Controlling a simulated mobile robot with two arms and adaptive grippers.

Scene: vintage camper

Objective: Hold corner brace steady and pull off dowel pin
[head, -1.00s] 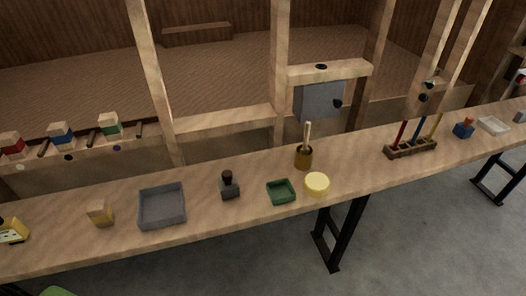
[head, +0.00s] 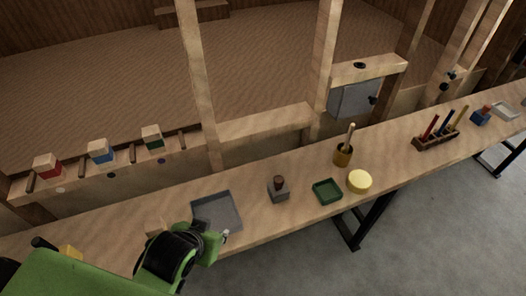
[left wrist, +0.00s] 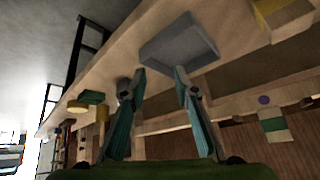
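A small grey block with a dark brown peg upright in its top (head: 278,190) stands on the long wooden bench, right of the grey tray. It looks like the corner brace with the dowel pin, though at this size I cannot be sure. My left gripper (head: 216,234) is over the bench at the near edge of the grey tray, left of and apart from the block. In the left wrist view its two fingers (left wrist: 160,80) are spread with nothing between them. The block is not clear there and may be hidden behind a finger. My right gripper is not in view.
The grey tray (head: 235,197) is empty. A green tray (head: 327,198), a yellow round piece (head: 360,181) and a brown cup with a stick (head: 343,155) stand right of the block. A rack of coloured sticks (head: 437,142) is farther right. Wooden posts rise behind the bench.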

